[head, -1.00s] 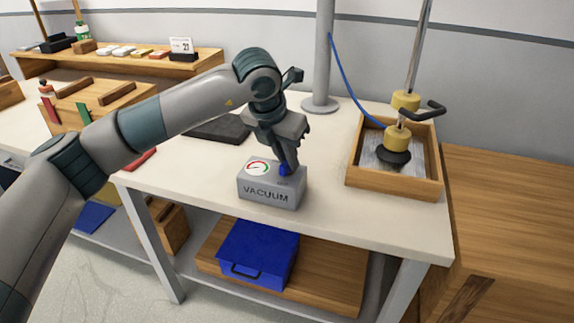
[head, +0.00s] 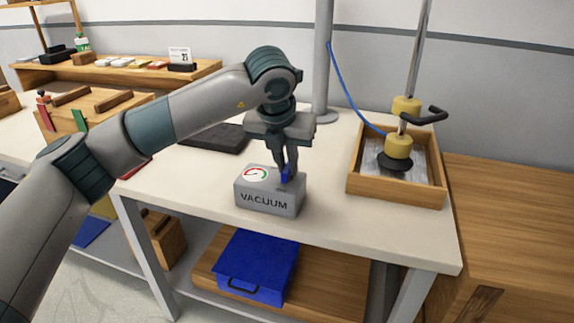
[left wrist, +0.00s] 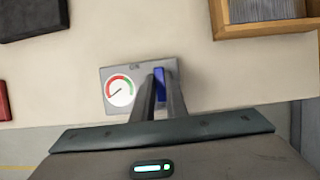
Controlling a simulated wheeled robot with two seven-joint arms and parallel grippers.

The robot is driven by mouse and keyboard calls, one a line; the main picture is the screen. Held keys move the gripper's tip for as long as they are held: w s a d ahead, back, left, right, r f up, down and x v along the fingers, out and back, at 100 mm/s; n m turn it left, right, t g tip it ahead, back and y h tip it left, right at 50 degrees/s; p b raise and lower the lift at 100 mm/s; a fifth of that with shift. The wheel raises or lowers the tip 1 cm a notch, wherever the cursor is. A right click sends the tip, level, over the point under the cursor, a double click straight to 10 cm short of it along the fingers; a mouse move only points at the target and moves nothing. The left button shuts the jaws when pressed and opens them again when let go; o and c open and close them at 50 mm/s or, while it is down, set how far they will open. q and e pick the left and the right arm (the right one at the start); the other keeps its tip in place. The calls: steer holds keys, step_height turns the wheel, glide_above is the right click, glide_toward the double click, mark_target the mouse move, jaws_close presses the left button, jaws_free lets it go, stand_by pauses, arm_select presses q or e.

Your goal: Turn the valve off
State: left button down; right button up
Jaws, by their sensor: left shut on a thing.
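The grey vacuum box (head: 268,204) stands near the front edge of the white table, with a round red and green gauge (head: 257,174) on its top. The blue valve handle (head: 286,175) is on the top of the box, right of the gauge. My left gripper (head: 286,178) points down over the box and is shut on the blue handle. In the left wrist view the fingers (left wrist: 158,92) sit on both sides of the blue handle (left wrist: 160,84), and the gauge (left wrist: 119,91) shows to their left. My right gripper is not in view.
A wooden tray (head: 441,185) with a suction tool on a pole (head: 398,147) stands to the right on the table. A dark flat pad (head: 216,138) lies behind the box. A grey post (head: 322,75) rises at the back. A blue case (head: 257,268) is on the lower shelf.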

arm_select(q)
steer(key=c, duration=1.8)
jaws_free()
steer(key=shift+o, duration=0.2)
steer(key=shift+r, duration=0.1)
steer(key=v, duration=1.7)
steer(key=shift+r+b, duration=0.2)
steer(key=shift+b, duration=0.1)
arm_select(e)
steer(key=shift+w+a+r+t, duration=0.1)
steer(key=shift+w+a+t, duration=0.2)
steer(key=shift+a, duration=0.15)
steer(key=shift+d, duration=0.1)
